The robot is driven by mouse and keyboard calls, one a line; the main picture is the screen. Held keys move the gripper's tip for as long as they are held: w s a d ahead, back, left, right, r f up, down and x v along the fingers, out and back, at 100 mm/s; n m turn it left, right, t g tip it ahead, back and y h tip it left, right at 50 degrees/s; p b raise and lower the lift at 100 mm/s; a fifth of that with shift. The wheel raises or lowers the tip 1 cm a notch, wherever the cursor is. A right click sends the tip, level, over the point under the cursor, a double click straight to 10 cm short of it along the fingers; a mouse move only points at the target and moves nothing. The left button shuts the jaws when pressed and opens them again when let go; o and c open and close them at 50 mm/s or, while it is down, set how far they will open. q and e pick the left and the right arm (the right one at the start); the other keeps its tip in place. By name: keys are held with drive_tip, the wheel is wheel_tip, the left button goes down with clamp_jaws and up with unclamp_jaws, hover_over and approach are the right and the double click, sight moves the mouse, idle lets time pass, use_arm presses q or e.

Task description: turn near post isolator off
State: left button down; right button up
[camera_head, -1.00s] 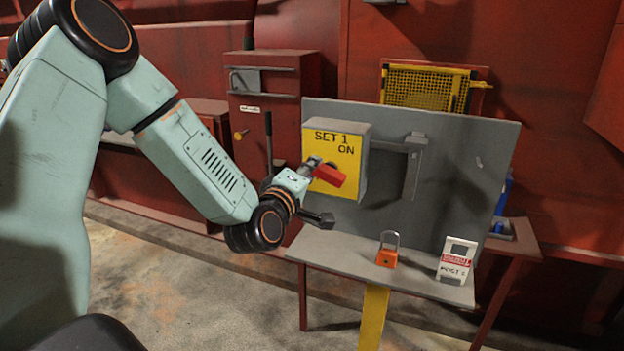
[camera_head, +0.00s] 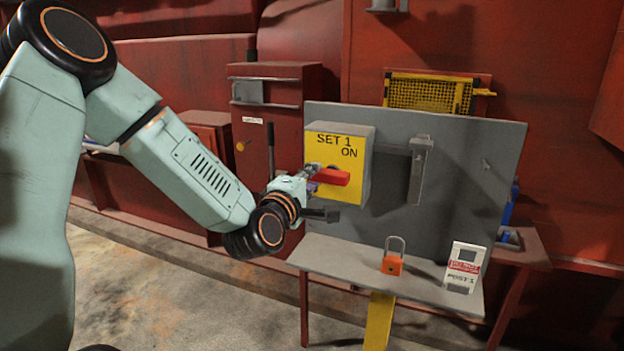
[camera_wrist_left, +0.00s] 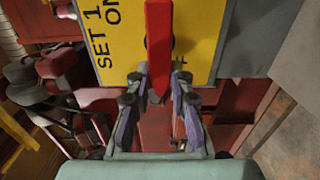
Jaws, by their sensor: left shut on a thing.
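The isolator is a grey box with a yellow front (camera_head: 325,147) marked "SET 1" and "ON", fixed to a grey upright panel. Its red handle (camera_head: 329,176) sticks out from the yellow face and lies nearly level in the head view. My left gripper (camera_head: 312,181) is at the handle from the left, shut on it. In the left wrist view the red handle (camera_wrist_left: 159,40) runs down between the two fingers (camera_wrist_left: 160,82), its lower end between the fingertips. The gripper partly hides the lower yellow face. My right gripper is not in view.
An orange padlock (camera_head: 392,264) with its shackle up and a white tag (camera_head: 462,267) stand on the grey shelf (camera_head: 340,258) below the panel. A grey bracket (camera_head: 418,170) sits right of the isolator. A red cabinet (camera_head: 277,95) stands behind my left arm.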

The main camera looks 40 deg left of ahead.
use_arm(q)
drive_tip(key=shift+f, duration=0.1)
drive_tip(key=c, duration=1.2)
unclamp_jaws()
drive_tip(key=v, duration=0.7)
drive_tip(key=shift+s, duration=0.3)
